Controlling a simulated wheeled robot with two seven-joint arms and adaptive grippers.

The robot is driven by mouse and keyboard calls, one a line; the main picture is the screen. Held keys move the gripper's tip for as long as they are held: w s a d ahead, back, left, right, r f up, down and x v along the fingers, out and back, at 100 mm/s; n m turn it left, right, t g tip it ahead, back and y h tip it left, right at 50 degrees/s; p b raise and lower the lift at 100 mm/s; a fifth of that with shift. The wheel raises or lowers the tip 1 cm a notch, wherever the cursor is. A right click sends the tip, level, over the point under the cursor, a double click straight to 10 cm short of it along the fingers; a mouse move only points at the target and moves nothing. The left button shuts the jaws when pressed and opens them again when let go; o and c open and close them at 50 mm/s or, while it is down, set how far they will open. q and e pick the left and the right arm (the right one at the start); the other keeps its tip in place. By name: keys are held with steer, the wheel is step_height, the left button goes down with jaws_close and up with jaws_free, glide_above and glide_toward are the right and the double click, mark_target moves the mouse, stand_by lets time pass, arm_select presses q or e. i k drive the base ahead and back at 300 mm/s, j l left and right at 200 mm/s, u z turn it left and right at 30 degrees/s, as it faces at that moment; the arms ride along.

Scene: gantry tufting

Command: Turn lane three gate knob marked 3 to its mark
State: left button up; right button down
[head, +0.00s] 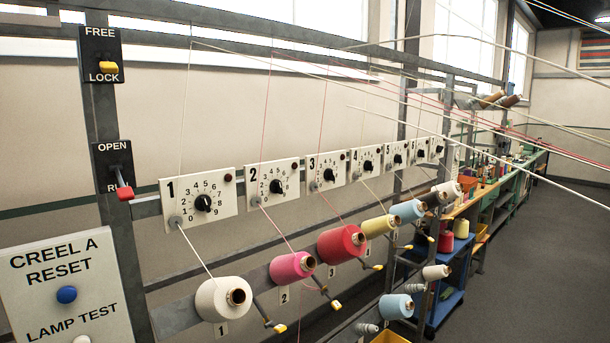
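The lane three gate knob (329,175) is a small black dial on a white plate (338,160) marked 3, third from the left in a row of similar plates. It has a printed number scale around it. The knob's pointer and any separate mark are too small to read. A dark red lamp sits at the plate's upper right. A pink-red thread passes by this plate towards the red yarn cone (341,244) below it. Neither of my grippers is in view, and nothing touches the knob.
Plates 1 (199,198) and 2 (272,182) stand left of it. A yellow FREE/LOCK lever (108,68), red OPEN lever (124,192) and creel reset panel (66,295) are at left. Yarn cones and handles project below; threads cross above. Grey floor (530,270) is clear at right.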

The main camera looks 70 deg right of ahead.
mark_target(329, 173)
steer(key=z, duration=2.65)
steer(key=i+l+u, duration=0.15)
steer(key=l+u, duration=0.1)
steer(key=l, duration=0.15)
